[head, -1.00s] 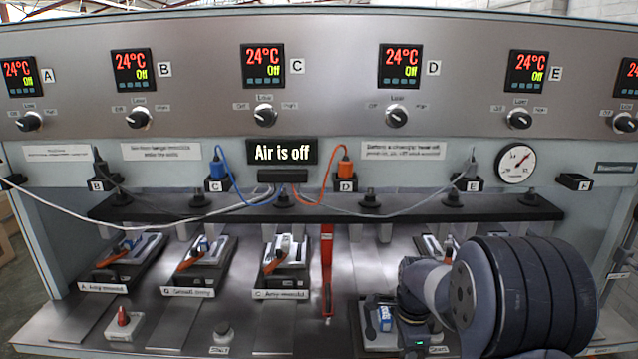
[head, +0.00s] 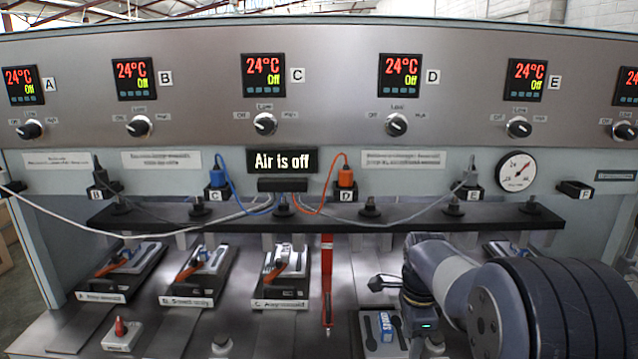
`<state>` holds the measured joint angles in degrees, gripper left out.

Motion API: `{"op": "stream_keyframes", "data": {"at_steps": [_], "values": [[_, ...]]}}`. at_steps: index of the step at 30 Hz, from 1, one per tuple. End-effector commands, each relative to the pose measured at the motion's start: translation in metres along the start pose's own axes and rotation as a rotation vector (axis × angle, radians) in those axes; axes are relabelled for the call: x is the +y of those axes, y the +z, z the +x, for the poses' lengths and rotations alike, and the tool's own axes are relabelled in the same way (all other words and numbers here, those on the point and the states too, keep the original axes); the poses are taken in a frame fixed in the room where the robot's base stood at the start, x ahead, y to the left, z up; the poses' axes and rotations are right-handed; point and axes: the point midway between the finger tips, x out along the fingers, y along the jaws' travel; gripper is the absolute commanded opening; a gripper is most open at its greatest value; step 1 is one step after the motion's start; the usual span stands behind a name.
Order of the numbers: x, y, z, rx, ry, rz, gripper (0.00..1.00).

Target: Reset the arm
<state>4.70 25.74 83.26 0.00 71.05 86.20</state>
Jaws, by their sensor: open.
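My arm reaches in from the lower right, in front of the press bench. My gripper (head: 418,338) hangs at the wrist, pointing down near the lower right part of the bench. It is open, and I see nothing held in it. Its fingertips are largely hidden by the arm and the bottom of the picture. A tray with a blue block (head: 380,327) lies just left of it on the bench. I cannot tell whether the gripper touches the tray.
Moulds A (head: 115,278), B (head: 200,276) and C (head: 282,276) sit in a row at left and centre. A red upright bar (head: 327,265) stands right of mould C. A black rail (head: 330,216) with clamps and cables runs above.

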Motion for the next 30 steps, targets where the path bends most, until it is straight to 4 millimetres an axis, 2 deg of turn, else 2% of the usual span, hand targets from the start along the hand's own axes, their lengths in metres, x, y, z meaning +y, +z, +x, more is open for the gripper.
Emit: {"op": "stream_keyframes", "data": {"at_steps": [3,11,19,30], "values": [[0.001,0.000,0.025,0.000,0.005,0.000,0.44],[0.001,0.000,0.075,0.000,0.003,-0.005,0.44],[-0.011,0.001,0.071,0.000,-0.001,-0.166,0.44],[-0.013,0.001,0.071,0.000,-0.001,-0.202,0.44]]}}
